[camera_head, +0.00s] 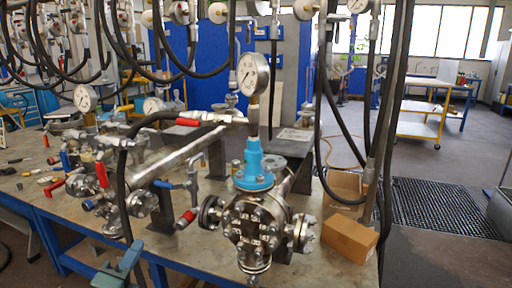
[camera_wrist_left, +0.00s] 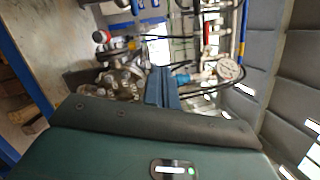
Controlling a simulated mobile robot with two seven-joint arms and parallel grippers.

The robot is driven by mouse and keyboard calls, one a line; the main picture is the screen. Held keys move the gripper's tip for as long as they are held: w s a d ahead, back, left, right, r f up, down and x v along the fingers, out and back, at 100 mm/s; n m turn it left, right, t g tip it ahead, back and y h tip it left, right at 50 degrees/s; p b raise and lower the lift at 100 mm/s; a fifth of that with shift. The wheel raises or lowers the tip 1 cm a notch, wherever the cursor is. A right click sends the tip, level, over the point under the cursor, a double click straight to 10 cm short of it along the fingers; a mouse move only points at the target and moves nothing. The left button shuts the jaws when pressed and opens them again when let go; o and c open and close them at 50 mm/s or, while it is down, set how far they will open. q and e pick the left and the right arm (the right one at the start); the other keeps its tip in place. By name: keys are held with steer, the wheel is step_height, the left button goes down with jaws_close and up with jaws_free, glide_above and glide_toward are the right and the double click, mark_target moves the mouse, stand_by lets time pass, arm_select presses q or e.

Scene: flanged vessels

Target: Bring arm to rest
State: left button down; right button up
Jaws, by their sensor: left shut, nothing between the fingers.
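My left gripper (camera_head: 120,266) shows at the bottom left of the head view, in front of the bench's front edge. In the left wrist view its two blue fingers (camera_wrist_left: 162,88) lie together, shut, with nothing seen between them. The flanged vessel (camera_head: 254,226) stands on the bench, to the right of the gripper and apart from it. It has a blue neck and a pressure gauge (camera_head: 252,73) on top. My right gripper is not in view.
The workbench (camera_head: 320,262) carries more flanged pipework (camera_head: 100,185) at the left and cardboard boxes (camera_head: 349,238) at the right. Black hoses (camera_head: 392,130) hang down over it. A yellow-framed cart (camera_head: 420,128) stands behind right. Floor at the right is mostly open.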

arm_select(q)
steer(key=s+d+f+n+g+p, duration=0.1)
steer(key=s+d+f+n+g, duration=0.3)
steer(key=s+f+n, duration=0.5)
steer(key=s+d+f+n+g, duration=0.5)
steer(key=s+f+n, duration=0.5)
steer(key=f, duration=0.5)
steer(key=shift+s+d+f+n+h+p, duration=0.3)
steer(key=shift+d+n, duration=0.2)
steer(key=shift+n, duration=0.3)
steer(key=c, duration=2.1)
jaws_free()
steer(key=shift+w+r, duration=0.1)
